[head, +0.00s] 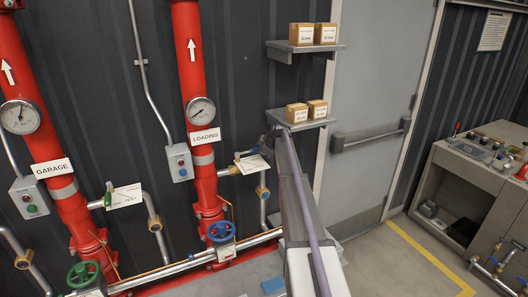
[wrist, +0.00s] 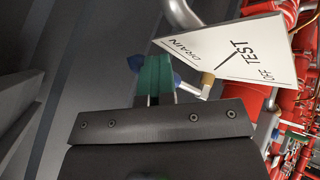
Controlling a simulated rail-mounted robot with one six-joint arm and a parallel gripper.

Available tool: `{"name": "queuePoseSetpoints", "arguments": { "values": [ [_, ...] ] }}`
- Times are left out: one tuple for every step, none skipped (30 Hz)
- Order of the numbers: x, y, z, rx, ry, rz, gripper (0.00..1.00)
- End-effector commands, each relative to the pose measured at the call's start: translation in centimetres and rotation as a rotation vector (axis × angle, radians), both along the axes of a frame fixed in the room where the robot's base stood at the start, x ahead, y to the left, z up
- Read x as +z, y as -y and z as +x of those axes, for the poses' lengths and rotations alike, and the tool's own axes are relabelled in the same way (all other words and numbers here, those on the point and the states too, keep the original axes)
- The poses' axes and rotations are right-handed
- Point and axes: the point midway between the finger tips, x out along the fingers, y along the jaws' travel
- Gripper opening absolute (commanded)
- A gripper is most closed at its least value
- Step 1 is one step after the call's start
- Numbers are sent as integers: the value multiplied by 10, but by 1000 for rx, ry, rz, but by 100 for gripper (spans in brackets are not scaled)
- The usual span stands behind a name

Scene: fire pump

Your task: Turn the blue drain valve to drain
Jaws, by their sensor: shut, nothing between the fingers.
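The blue drain valve handle (head: 243,154) sits on the pipe beside the red LOADING riser, by a white plate (head: 254,165). In the wrist view the plate (wrist: 232,52) reads DRAIN, TEST and OFF, with black lines between the words. My gripper (head: 271,142) is at the right of this valve. In the wrist view its green fingers (wrist: 154,78) are shut with nothing between them. Blue parts of the handle show at the left (wrist: 135,63) and right (wrist: 177,79) of the fingers. The middle of the handle is hidden behind them, and contact cannot be told.
The GARAGE riser (head: 62,190) stands at the left with a green-handled valve (head: 108,196). Blue (head: 221,231) and green (head: 83,273) handwheels are below. Shelves with boxes (head: 306,112) are close above my arm. A grey door (head: 375,110) is at the right.

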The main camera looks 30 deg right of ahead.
Motion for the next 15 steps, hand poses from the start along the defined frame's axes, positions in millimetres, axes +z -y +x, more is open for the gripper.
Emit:
{"name": "queuePoseSetpoints", "arguments": {
  "values": [
    [1,0,4,-2,7,0,0],
    [0,0,2,-2,7,0,0],
    [0,-1,-1,-1,7,-1,0],
    [-1,-2,-5,-1,7,-1,0],
    [-1,-3,-10,-1,7,-1,0],
    [-3,-5,-18,0,6,-1,0],
    [-4,-7,-25,1,6,-1,0],
    [-5,-9,-33,3,6,0,0],
    [-6,-11,-45,4,7,-1,0],
    [10,-7,-49,4,6,0,0],
    [23,-3,-52,2,6,0,0],
    [34,2,-58,3,6,0,0],
    [41,6,-63,4,6,-1,0],
    [47,9,-68,3,5,-1,0],
    [54,13,-73,3,5,-1,0]
  ]
}}
